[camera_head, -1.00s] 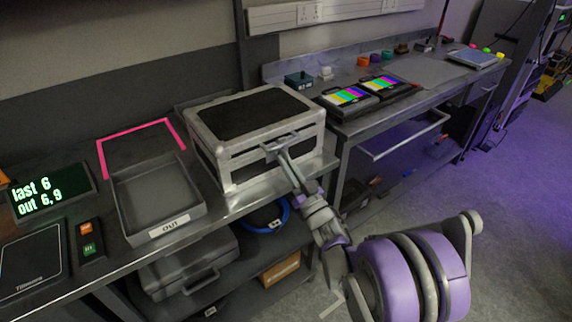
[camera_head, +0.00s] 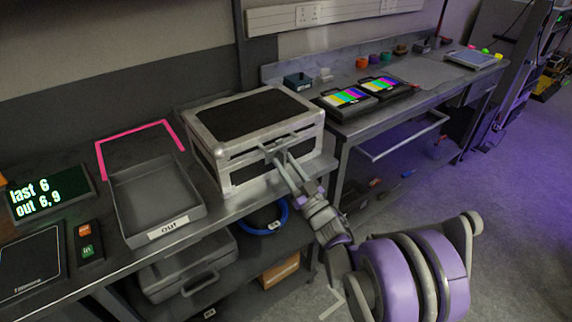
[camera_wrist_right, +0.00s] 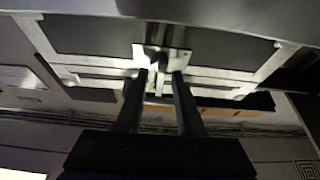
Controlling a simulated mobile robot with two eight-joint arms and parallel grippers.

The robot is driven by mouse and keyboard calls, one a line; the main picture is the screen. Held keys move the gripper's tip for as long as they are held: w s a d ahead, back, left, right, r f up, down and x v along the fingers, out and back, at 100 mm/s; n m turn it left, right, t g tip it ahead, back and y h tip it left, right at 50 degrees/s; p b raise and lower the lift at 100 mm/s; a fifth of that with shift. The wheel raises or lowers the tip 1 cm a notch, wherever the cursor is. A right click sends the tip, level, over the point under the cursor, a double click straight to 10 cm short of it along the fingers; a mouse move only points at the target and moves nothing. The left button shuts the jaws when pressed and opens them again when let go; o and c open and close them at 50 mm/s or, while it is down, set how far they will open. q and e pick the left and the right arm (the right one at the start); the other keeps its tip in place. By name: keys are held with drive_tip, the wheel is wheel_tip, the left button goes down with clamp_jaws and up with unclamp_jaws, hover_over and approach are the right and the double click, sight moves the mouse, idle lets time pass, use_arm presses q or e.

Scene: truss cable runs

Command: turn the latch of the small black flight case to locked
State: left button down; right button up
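The small flight case (camera_head: 222,160) has black panels and silver-grey edges, and stands shut on the bench. My right gripper (camera_head: 272,150) is at its front face and partly covers the latch in the head view. In the right wrist view, the latch (camera_wrist_right: 163,55) is a pale plate with a dark lever on the case front. The two dark fingers of the gripper (camera_wrist_right: 159,76) are spread apart just before the latch, one on each side of its lever. I cannot tell whether they touch it. My left gripper is not in view.
Left of the case lie a grey tray marked OUT (camera_head: 155,203), a pink-edged outline (camera_head: 138,130) and a lit sign (camera_head: 47,193). Bright-screened devices (camera_head: 347,97) lie on the right bench. A grey case (camera_head: 190,266) sits on the shelf below.

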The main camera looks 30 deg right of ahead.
drive_tip(key=a+b+v, duration=0.1)
drive_tip(key=v, duration=0.9)
drive_tip(key=shift+s+d, duration=0.4)
drive_tip(key=shift+d, duration=0.1)
drive_tip(key=shift+w+f, duration=0.1)
drive_tip(key=shift+f, duration=0.05)
